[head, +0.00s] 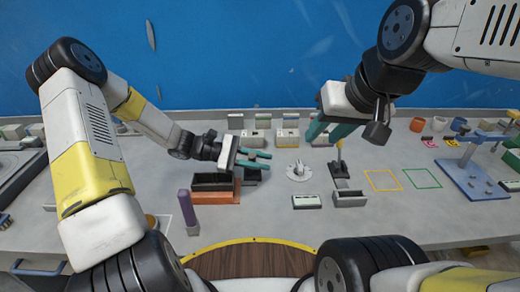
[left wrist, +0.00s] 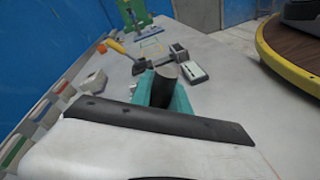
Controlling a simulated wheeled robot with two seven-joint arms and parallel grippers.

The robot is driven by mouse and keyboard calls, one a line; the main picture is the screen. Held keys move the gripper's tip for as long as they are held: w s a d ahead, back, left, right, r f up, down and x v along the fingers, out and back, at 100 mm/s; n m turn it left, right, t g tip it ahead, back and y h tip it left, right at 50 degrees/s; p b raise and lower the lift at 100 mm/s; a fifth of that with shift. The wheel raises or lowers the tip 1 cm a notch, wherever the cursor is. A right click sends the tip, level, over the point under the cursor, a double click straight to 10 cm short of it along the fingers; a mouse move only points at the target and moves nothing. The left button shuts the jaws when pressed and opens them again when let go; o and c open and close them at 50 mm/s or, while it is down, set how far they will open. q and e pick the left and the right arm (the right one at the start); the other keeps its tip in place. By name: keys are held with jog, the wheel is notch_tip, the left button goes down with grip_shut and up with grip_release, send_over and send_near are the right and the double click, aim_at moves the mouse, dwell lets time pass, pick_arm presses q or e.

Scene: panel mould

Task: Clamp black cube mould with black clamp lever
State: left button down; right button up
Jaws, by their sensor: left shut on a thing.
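The black mould (head: 212,180), an open box, sits on an orange-brown base (head: 215,197) left of the table's middle. My left gripper (head: 262,160) is low over its right side. In the left wrist view its teal fingers (left wrist: 163,90) are shut on a dark rounded piece, which looks like the black clamp lever (left wrist: 162,90). The lever's link to the mould is hidden. Another dark part (head: 250,174) shows just below the fingers. My right gripper (head: 331,131) hangs further right with its fingers apart and nothing between them.
A purple post (head: 187,207) stands left of the mould. A white round piece (head: 298,172) is to the right, then a yellow-handled tool (head: 339,160) on a dark stand under my right gripper. Grey blocks (head: 350,198) lie in front. Yellow and green outlined squares are empty.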

pick_arm(q)
jog(key=c, duration=1.3)
grip_release()
jog(key=shift+o, duration=0.2)
jog(key=v, duration=0.7)
jog(key=shift+a, duration=0.45)
